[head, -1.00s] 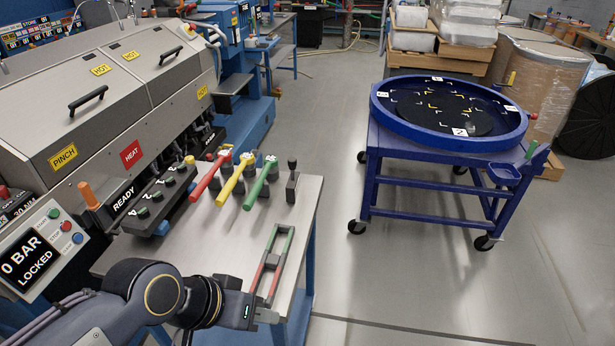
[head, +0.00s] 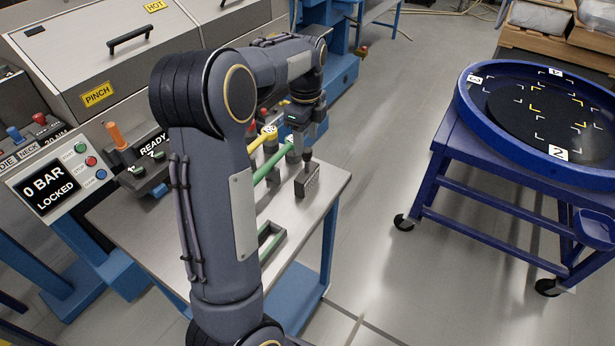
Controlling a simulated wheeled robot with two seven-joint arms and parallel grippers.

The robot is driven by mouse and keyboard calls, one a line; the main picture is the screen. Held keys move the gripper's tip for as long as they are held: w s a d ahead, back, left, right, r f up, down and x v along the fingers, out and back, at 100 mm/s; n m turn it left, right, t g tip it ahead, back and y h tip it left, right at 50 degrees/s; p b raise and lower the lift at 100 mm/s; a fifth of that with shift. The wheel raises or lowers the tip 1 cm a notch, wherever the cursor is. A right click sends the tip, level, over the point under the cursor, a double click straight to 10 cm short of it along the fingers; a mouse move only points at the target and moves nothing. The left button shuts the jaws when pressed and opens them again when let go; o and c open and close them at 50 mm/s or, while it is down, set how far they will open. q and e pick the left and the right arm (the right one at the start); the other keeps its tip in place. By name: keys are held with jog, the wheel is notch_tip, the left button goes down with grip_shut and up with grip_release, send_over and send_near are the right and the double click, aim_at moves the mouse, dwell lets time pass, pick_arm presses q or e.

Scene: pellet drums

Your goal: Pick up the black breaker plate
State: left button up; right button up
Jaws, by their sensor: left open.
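The black breaker plate (head: 307,182) appears as a small dark, perforated block with a knobbed stem on top. It stands upright near the far right corner of the steel table (head: 325,190). My left gripper (head: 309,148) is open and points down right over the plate, with its fingertips at the knob. I cannot tell whether the fingers touch it. My left arm hides part of the table. My right gripper is out of view.
Tools with yellow (head: 257,140) and green (head: 272,162) handles lie left of the plate, partly behind my arm. A green-edged frame (head: 271,240) lies nearer. A blue cart with a round tray (head: 470,108) stands right, across clear floor. The grey machine (head: 60,50) is at left.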

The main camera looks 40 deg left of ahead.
aim_at(307, 159)
pick_arm(q)
jog(key=shift+w+f, duration=0.1)
jog(key=shift+f, duration=0.35)
jog(key=f, duration=0.1)
jog(key=f+p, duration=0.1)
jog(key=f, duration=0.3)
jog(key=shift+s+d+f, duration=0.2)
jog(key=shift+d, duration=0.05)
jog(key=shift+f, duration=0.6)
jog(key=shift+r, duration=0.1)
grip_shut()
